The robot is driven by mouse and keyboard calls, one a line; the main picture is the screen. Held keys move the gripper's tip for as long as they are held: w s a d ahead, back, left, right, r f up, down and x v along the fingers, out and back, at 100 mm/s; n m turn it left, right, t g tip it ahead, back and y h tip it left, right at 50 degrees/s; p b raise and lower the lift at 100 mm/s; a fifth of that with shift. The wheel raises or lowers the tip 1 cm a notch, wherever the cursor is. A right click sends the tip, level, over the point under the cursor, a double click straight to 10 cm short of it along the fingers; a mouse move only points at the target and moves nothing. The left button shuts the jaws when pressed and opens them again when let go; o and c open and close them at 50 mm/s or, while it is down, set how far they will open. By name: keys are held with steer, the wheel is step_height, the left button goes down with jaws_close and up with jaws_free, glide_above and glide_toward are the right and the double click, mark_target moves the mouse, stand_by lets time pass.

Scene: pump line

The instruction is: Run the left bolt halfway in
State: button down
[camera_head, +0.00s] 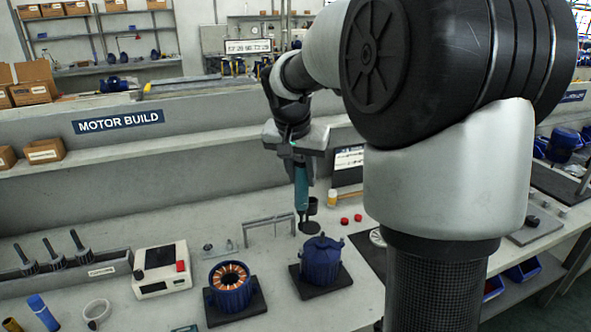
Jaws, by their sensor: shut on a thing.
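My gripper (298,155) is shut on a teal, upright power tool (301,188) that hangs below it. The tool's dark lower end (309,226) is over the back left part of a closed blue motor housing (321,262). I cannot tell whether the tool touches the housing or is a little above it. The housing stands on a black pad (341,284) on the bench. Small lugs show at its top edge, but the left bolt cannot be made out at this size.
An open blue motor with copper windings (230,288) stands left of the housing. A white box with a red button (161,270) is further left. A thin metal frame (268,228) stands behind. Two red caps (351,219) lie to the right. My arm hides the bench's right part.

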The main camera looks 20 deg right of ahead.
steer(key=shift+s+a+f, duration=0.1)
steer(key=shift+s+f, duration=0.1)
steer(key=shift+s, duration=0.15)
steer(key=shift+f+b, duration=1.55)
steer(key=shift+f, duration=0.5)
steer(key=shift+f+b, duration=1.2)
steer(key=shift+b, duration=0.15)
stand_by(2.5)
